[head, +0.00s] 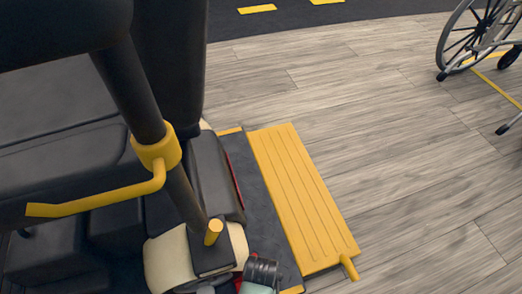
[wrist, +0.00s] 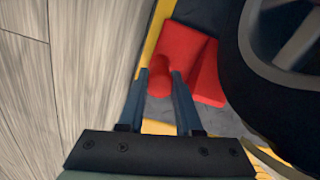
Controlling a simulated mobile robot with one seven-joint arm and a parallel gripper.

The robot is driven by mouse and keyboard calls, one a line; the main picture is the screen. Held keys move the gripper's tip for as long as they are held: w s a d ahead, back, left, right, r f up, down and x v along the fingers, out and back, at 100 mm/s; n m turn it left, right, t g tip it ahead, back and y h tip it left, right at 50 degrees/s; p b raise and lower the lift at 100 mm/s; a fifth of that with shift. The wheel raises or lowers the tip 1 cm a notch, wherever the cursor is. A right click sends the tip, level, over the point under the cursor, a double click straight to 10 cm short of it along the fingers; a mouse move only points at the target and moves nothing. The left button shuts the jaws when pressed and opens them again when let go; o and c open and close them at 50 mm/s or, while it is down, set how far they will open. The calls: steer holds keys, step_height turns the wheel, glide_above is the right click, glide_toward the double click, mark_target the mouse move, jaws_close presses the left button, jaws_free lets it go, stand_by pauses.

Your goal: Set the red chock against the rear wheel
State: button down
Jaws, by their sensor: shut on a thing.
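In the wrist view the red chock (wrist: 184,48) lies on the dark grey mat, its wedge side facing a black-tyred wheel (wrist: 236,85) with grey spokes at the right. The wheel's edge overlaps part of the chock, and I cannot tell whether the two touch. My gripper (wrist: 160,82) is shut on the chock's rounded red knob, one blue-grey finger on each side. In the head view the wheel and fingertips are hidden near the bottom edge.
A yellow ramp (head: 295,195) borders the dark mat (head: 262,215). A dark scooter with a seat (head: 60,130) and a yellow lever (head: 100,200) fills the left. A wheelchair (head: 485,40) stands at the upper right. The wooden floor between is clear.

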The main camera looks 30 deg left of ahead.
stand_by(0.4)
steer(key=shift+s+a+p, duration=0.65)
steer(key=shift+s+p, duration=0.1)
steer(key=shift+p, duration=0.6)
stand_by(1.2)
steer(key=c, duration=0.5)
jaws_free()
steer(key=shift+f, duration=0.1)
step_height(320, 180, up, 13)
steer(key=p, duration=0.9)
